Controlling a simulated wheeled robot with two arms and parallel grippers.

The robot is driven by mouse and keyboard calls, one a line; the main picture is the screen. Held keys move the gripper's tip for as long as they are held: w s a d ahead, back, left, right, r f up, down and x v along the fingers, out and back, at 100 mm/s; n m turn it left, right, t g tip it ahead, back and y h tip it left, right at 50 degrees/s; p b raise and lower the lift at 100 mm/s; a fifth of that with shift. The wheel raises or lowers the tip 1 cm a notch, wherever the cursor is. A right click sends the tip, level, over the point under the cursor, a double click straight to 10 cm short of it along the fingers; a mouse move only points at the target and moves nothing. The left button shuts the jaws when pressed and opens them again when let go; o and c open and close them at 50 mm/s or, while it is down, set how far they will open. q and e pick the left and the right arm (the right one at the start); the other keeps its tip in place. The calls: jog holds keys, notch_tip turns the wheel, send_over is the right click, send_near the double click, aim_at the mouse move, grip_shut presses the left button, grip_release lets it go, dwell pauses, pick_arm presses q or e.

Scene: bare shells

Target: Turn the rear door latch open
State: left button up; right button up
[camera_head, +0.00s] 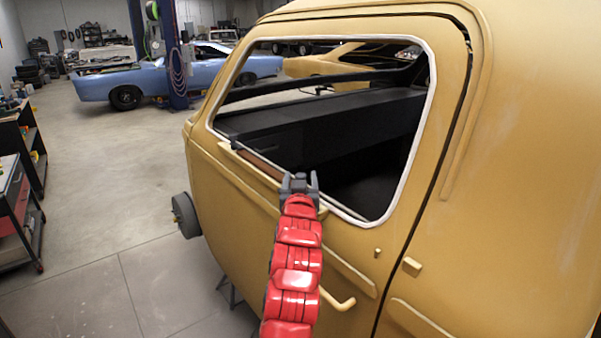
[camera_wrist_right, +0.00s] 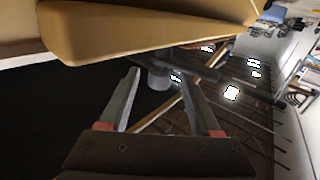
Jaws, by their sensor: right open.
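The mustard-yellow door (camera_head: 350,245) with a large window opening fills the middle of the head view. A yellow L-shaped handle (camera_head: 338,302), seemingly the latch, sticks out low on it, just right of my red right arm. My right gripper (camera_head: 300,176) is at the lower edge of the window opening, above and left of that handle and apart from it. In the right wrist view the two fingers (camera_wrist_right: 157,80) stand apart with nothing between them. A yellow edge (camera_wrist_right: 150,32) passes close above them; I cannot tell which part it is. My left gripper is out of view.
A small knob (camera_head: 377,252) and a yellow block (camera_head: 411,266) sit near the door's right seam. The dark interior (camera_head: 320,125) shows through the window. A tool cart (camera_head: 15,215) stands at the left; the floor (camera_head: 110,220) between is clear. A blue car (camera_head: 150,78) is far behind.

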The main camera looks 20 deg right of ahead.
jog(key=shift+w+d, duration=0.2)
jog(key=shift+w, duration=0.25)
jog(key=shift+f, duration=0.1)
grip_shut()
